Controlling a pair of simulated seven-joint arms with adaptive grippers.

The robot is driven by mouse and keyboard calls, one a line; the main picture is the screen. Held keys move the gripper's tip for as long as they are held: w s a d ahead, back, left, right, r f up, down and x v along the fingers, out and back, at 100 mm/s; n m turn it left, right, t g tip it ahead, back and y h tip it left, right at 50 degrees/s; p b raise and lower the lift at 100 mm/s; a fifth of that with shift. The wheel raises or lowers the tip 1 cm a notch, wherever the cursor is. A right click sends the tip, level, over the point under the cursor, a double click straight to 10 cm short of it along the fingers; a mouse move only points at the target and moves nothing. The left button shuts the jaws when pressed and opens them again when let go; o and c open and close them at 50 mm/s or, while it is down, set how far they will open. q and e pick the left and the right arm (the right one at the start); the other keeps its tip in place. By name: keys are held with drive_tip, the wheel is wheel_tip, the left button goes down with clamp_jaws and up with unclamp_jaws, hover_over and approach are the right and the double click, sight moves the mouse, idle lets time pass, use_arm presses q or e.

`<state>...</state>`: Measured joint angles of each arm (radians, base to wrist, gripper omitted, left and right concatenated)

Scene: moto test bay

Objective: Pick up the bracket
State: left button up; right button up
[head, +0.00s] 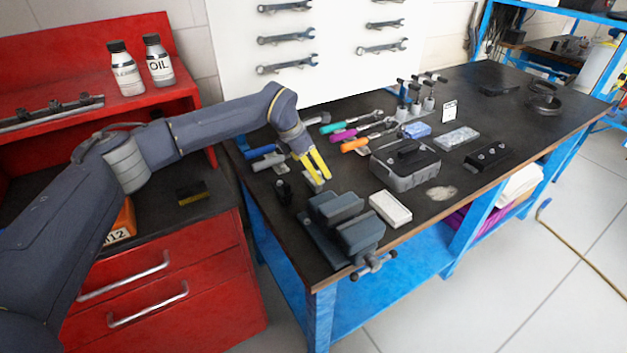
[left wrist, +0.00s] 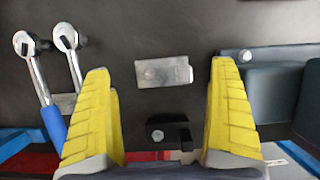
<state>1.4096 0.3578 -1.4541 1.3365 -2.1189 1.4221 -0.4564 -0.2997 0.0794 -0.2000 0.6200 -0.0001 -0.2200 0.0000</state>
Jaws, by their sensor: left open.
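A small flat silver metal piece, which looks like the bracket (left wrist: 164,72), lies on the dark bench top, ahead of and between my left fingertips in the left wrist view. In the head view the bracket (head: 314,184) shows just below the fingertips, partly hidden by them. My left gripper (head: 316,164) has yellow fingers pointing down over the bench. In the left wrist view the left gripper (left wrist: 165,80) is open and empty, its fingers wide apart. My right gripper is not in view.
A grey vise (head: 345,226) stands close by at the bench's front corner. A small black block with a bolt (left wrist: 168,132) sits between the fingers' bases in the left wrist view. Ratchets (left wrist: 45,85) lie to the left. A grey case (head: 405,168) and white box (head: 390,209) are to the right.

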use_arm(q)
drive_tip(key=shift+x, duration=2.6)
drive_tip(key=shift+s, duration=0.15)
drive_tip(key=shift+c, duration=0.4)
drive_tip(key=c, duration=1.4)
drive_tip(key=shift+o, duration=0.2)
drive_tip(key=shift+r, duration=0.15)
